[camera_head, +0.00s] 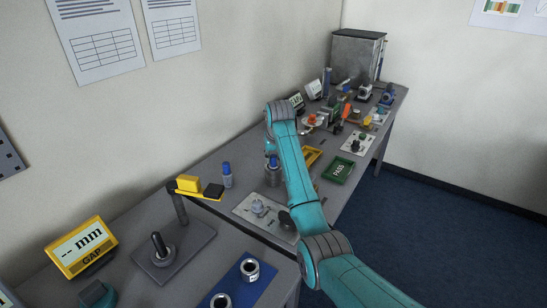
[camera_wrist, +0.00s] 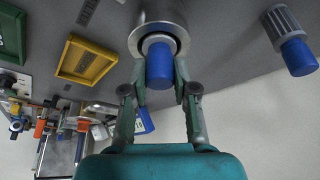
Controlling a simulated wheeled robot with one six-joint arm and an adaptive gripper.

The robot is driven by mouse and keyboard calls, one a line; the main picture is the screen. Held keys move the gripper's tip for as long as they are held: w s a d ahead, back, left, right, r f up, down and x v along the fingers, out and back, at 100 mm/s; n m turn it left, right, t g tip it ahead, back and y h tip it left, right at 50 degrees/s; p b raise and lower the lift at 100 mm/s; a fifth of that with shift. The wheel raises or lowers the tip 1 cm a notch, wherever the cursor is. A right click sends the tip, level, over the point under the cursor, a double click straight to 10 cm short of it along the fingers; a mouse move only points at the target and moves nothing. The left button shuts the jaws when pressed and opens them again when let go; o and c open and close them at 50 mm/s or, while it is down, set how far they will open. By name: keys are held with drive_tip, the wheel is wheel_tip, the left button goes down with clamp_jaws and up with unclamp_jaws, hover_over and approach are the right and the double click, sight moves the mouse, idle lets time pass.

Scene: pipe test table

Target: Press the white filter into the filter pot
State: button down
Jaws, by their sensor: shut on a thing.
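In the wrist view my gripper (camera_wrist: 160,75) has its two fingers on either side of a blue cylindrical grip (camera_wrist: 159,66). A white ring, seemingly the white filter (camera_wrist: 157,41), shows around the far end of the blue grip. It sits within the round mouth of a metal pot, seemingly the filter pot (camera_wrist: 137,37). How deep the filter sits cannot be told. In the head view the pot (camera_head: 273,180) stands on the table beside my arm, with blue at its top; the fingers are mostly hidden there.
A grey ribbed filter with a blue end (camera_wrist: 287,38) stands apart; it also shows in the head view (camera_head: 227,176). A yellow tray (camera_wrist: 87,59) and green PASS tray (camera_head: 339,169) lie nearby. A plate with metal fittings (camera_head: 246,207) is in front of the pot.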

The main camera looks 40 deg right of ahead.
drive_tip(key=shift+f, duration=0.3)
drive_tip(key=c, duration=0.8)
unclamp_jaws()
drive_tip(key=v, duration=1.2)
